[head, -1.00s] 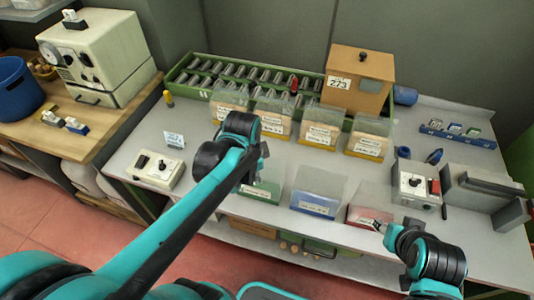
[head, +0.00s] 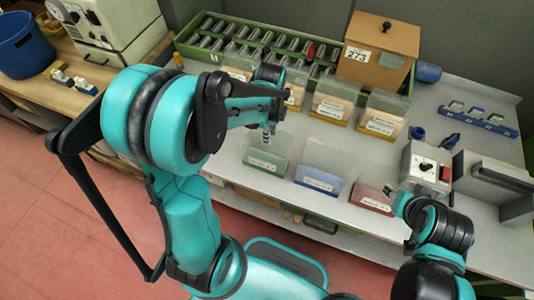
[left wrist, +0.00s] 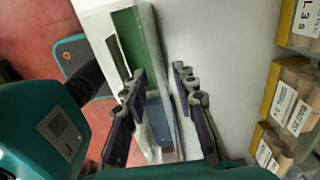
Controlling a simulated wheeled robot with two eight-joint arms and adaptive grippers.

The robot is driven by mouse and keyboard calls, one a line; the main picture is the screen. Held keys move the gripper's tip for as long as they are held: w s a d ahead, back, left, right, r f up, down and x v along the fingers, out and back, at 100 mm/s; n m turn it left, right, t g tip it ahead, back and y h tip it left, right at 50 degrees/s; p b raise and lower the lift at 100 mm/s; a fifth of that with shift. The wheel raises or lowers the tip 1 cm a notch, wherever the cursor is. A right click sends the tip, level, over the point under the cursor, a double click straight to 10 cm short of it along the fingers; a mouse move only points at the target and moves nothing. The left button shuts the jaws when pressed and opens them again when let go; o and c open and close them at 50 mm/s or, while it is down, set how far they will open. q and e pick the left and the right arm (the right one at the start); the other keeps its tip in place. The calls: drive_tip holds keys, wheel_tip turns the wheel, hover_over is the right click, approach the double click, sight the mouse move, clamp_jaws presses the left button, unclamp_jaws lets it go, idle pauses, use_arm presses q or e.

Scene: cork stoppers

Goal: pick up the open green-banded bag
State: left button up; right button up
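The open green-banded bag (head: 279,150) is a clear upright bag at the front edge of the bench in the head view, left of a blue-banded bag (head: 322,165). My left gripper (head: 268,132) is above and partly in front of it. In the left wrist view the green band (left wrist: 128,36) shows beyond the fingers and the blue-banded bag (left wrist: 157,118) shows lower, between them. The left gripper (left wrist: 162,88) is open, and I see nothing held. My right gripper (head: 391,192) is near a red-banded bag (head: 372,197); its finger opening is too small to tell.
Filled yellow-banded bags (head: 380,118) stand behind the front row. A green rack (head: 240,60) of metal cylinders and a wooden box (head: 380,45) are at the back. A grey sealing device (head: 426,166) stands right. Bare bench lies between the bag rows.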

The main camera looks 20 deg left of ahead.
sight(266, 151)
use_arm(q)
wheel_tip(266, 151, down, 3)
drive_tip(key=shift+w+r, duration=0.1)
drive_tip(key=shift+r, duration=0.15)
clamp_jaws()
